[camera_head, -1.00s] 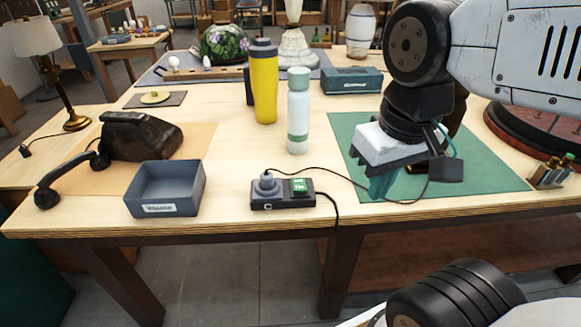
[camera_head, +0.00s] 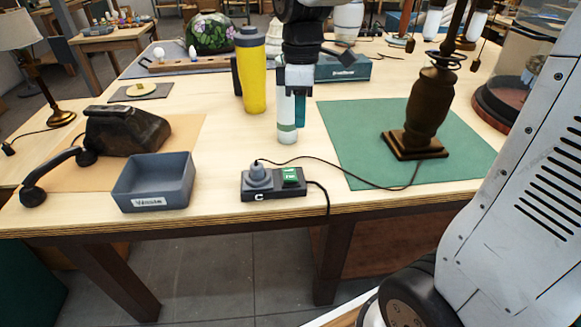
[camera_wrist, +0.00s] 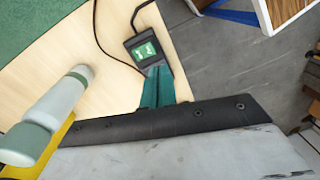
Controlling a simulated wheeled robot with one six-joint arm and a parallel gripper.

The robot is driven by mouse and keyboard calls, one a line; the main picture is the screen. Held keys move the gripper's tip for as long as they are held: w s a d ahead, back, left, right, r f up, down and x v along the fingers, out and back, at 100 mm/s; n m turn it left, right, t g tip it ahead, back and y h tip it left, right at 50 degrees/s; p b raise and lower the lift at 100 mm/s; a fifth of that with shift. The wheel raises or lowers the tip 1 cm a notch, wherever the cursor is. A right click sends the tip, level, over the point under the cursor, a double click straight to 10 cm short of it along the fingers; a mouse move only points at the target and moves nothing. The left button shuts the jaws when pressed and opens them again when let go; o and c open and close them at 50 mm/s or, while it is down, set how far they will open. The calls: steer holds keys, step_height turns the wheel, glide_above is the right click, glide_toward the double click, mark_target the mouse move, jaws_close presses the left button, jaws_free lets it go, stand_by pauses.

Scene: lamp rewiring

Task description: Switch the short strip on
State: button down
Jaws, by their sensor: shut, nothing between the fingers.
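The short strip (camera_head: 262,194) is a dark block near the table's front edge. A grey plug (camera_head: 259,176) sits in its left end, and its green switch (camera_head: 291,175) is at the right end. The green switch also shows in the wrist view (camera_wrist: 145,50); whether it is on or off I cannot tell. My gripper (camera_head: 300,126) has teal fingers pointing down, shut and empty. In the head view it is above and behind the strip, overlapping the white-green bottle (camera_head: 287,137).
A yellow bottle (camera_head: 251,75) stands behind the white-green one. A grey open tray (camera_head: 123,187) is left of the strip. A cord runs from the plug to the brown lamp base (camera_head: 424,115) on the green mat (camera_head: 352,150). A dark telephone (camera_head: 125,133) lies at left.

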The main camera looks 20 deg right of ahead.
mark_target(291, 178)
steer(key=w, duration=0.1)
steer(key=w+f+n, duration=0.2)
steer(key=w, duration=0.1)
steer(key=shift+a, duration=0.25)
steer(key=shift+f, duration=0.15)
steer(key=f, duration=0.4)
steer(key=s+f, duration=0.1)
steer(key=f, duration=0.8)
steer(key=shift+s+a+f, duration=0.25)
steer(key=shift+s+f, duration=0.1)
steer(key=shift+s+f, duration=0.1)
steer(key=shift+f, duration=0.15)
